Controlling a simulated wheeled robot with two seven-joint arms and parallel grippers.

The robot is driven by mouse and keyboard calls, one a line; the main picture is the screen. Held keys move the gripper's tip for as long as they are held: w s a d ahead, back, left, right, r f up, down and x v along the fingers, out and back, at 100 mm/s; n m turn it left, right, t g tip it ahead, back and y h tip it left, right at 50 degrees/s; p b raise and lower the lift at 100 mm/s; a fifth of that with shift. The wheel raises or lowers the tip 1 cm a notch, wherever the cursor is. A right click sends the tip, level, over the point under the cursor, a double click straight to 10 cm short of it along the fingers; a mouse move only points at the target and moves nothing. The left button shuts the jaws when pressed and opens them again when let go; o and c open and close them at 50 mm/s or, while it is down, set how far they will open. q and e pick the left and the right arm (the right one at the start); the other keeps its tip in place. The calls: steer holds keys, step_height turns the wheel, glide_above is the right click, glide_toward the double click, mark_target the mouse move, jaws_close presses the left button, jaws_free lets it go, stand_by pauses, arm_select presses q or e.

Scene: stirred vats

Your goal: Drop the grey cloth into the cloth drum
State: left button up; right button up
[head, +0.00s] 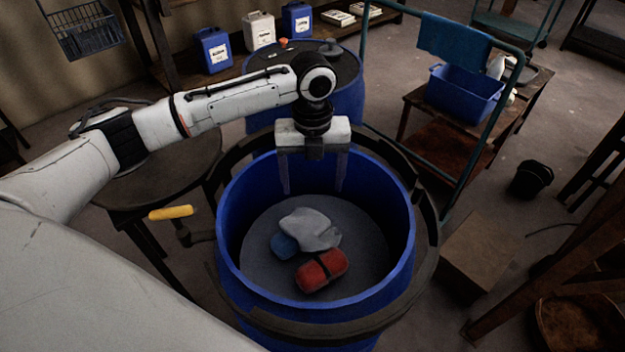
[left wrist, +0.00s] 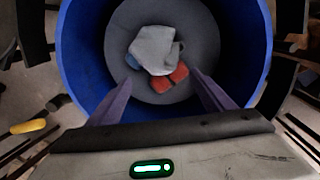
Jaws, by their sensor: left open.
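The grey cloth (head: 311,228) lies crumpled inside the blue cloth drum (head: 232,265), on top of or against a blue cloth (head: 285,246) and near a red bundle with a dark band (head: 321,270). My left gripper (head: 314,190) is open and empty over the drum's mouth, its fingers pointing down, apart from the cloth. In the left wrist view the grey cloth (left wrist: 155,49) lies beyond the two spread fingertips (left wrist: 162,80), on the drum's grey floor, with the red bundle (left wrist: 170,79) partly beside it. My right gripper is not in view.
A dark ring frame (head: 431,225) surrounds the drum. A lidded blue drum (head: 350,98) stands behind it. A yellow handle (head: 171,212) sticks out at left. A teal rail (head: 478,150) and a table with a blue bin (head: 464,92) stand at right.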

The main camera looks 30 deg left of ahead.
arm_select(q)
step_height(320, 180, up, 10)
steer(key=shift+r, duration=0.2)
stand_by(0.6)
